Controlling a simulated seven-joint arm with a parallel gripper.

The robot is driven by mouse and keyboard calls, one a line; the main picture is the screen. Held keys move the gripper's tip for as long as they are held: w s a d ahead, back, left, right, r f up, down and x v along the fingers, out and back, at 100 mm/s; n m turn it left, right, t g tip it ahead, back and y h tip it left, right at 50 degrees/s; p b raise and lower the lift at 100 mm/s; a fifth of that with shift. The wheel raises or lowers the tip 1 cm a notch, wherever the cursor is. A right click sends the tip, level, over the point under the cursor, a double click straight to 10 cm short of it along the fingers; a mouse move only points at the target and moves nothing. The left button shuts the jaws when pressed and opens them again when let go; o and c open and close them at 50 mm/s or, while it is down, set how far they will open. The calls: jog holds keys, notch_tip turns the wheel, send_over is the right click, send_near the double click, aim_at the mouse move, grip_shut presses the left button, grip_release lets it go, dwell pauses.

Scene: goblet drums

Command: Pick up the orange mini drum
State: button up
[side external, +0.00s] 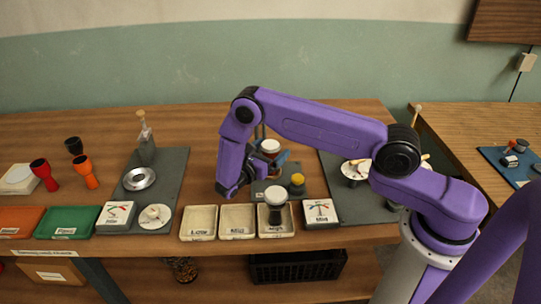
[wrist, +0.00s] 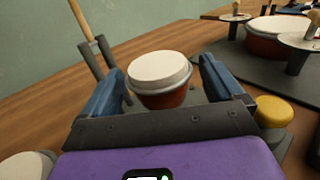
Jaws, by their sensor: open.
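A small drum with a white head and a red-orange body (wrist: 158,92) stands between the open fingers of my gripper (wrist: 160,78) in the wrist view. Gaps show on both sides of it, and its base is hidden. In the side view its white head and reddish side (side external: 270,147) show behind my purple wrist, and a blue finger of my gripper (side external: 272,158) is beside it. An orange goblet-shaped drum with a dark top (side external: 86,173) stands at the far left of the table, well away from my gripper. I cannot tell which of these two is the orange mini drum.
A yellow-topped round piece (wrist: 274,110) is close to the right finger. A forked stand with a wooden stick (wrist: 95,45) is near the left finger. Cream trays (side external: 198,224) line the front edge. A red goblet (side external: 43,172) and a black goblet (side external: 74,146) stand left.

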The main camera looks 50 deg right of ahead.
jog(key=shift+w+d, duration=0.1)
jog(key=shift+d, duration=0.85)
jog(key=c, duration=1.2)
jog(key=shift+r, duration=0.1)
jog(key=shift+r, duration=0.1)
